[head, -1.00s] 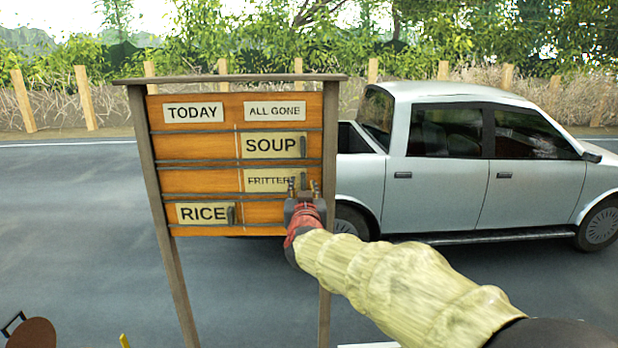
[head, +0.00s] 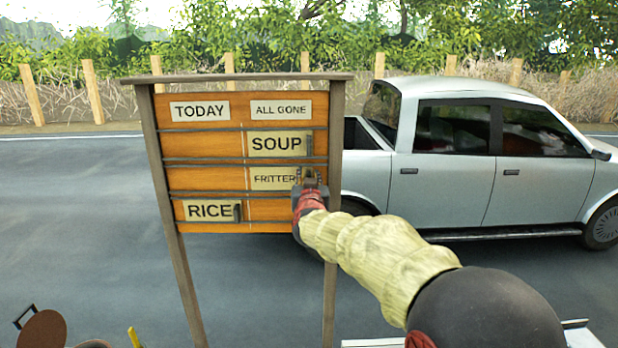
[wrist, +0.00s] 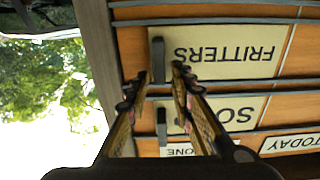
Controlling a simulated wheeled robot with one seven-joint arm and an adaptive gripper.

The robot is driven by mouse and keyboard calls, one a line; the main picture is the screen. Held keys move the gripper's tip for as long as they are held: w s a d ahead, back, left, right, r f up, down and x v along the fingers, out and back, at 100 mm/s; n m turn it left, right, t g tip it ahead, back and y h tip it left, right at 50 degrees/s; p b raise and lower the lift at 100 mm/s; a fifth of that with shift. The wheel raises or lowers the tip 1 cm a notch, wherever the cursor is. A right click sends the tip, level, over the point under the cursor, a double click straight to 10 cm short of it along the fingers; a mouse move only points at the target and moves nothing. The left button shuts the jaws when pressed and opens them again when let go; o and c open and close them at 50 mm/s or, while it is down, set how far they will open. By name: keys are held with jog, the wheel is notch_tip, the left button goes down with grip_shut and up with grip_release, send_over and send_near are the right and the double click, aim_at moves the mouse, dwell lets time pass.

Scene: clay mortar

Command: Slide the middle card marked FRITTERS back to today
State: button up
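The FRITTERS card (head: 271,179) is a cream card in the middle row of the wooden menu board, in the right column under ALL GONE (head: 281,109). The TODAY label (head: 200,111) heads the left column, whose middle row is bare. My gripper (head: 309,175) is at the card's right end and hides its handle in the head view. In the wrist view, which shows the board upside down, the dark upright handle (wrist: 158,60) of the FRITTERS card (wrist: 228,52) appears between the fingertips of my gripper (wrist: 155,82). The fingers are apart; I see no clear contact.
The SOUP card (head: 277,144) is in the row above, under ALL GONE. The RICE card (head: 208,210) is in the bottom row, under TODAY. Dark rails (head: 210,163) separate the rows. The right post (head: 334,130) stands close beside my gripper. A silver pickup (head: 470,170) is behind.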

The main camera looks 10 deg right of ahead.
grip_shut()
dwell(0.6)
